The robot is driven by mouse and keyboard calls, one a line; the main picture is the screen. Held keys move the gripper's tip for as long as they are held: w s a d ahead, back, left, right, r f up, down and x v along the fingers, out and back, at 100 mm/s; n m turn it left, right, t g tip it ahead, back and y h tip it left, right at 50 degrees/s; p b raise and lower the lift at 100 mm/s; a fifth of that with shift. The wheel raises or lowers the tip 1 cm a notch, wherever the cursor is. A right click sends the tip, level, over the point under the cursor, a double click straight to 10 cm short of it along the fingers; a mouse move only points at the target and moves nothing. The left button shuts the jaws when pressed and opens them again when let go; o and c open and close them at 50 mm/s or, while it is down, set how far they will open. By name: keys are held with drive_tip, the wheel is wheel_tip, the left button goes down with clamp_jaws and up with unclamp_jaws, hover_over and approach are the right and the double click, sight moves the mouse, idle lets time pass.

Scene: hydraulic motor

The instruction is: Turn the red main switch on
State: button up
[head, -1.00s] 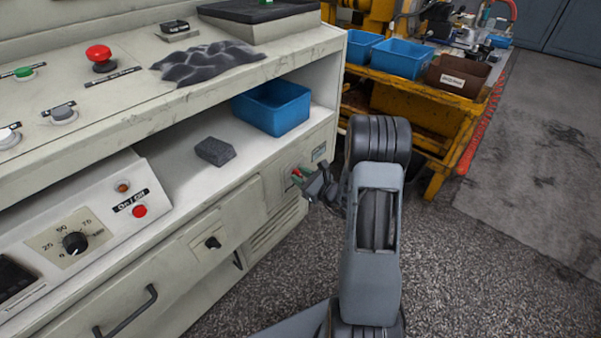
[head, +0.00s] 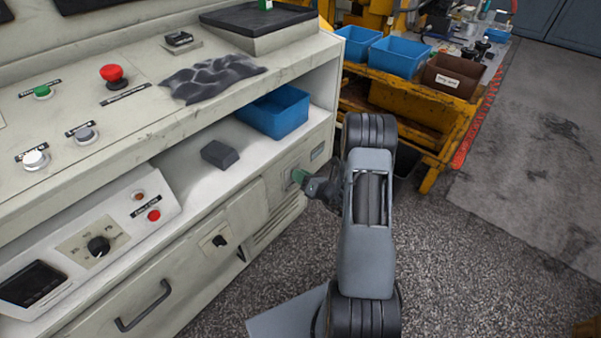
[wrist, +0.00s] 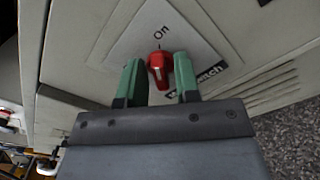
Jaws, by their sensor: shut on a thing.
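The red main switch (wrist: 158,69) sits on a pale plate (wrist: 122,48) on the cabinet front. Its raised grip, with a white mark, points roughly toward the "On" label (wrist: 160,33) above it in the wrist view. My gripper (wrist: 160,75) has its green fingers on either side of the switch and is shut on it. In the head view my gripper (head: 299,176) is against the cabinet's right part and hides the switch. A second dark label on the plate is partly covered by a finger.
A black knob (head: 220,241) is on the cabinet front to the left. A blue bin (head: 275,112) and a dark block (head: 220,154) lie on the shelf above. A yellow cart (head: 425,131) stands behind my arm. The floor at right is clear.

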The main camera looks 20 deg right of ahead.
drive_tip(key=shift+m, duration=0.6)
drive_tip(key=shift+f+m+p, duration=0.1)
drive_tip(key=shift+m+p, duration=0.2)
drive_tip(key=shift+p, duration=0.05)
drive_tip(key=o, duration=0.6)
drive_tip(key=p+v, duration=0.1)
drive_tip(key=v, duration=1.3)
drive_tip(key=shift+a+p, duration=0.1)
drive_tip(key=shift+p, duration=0.3)
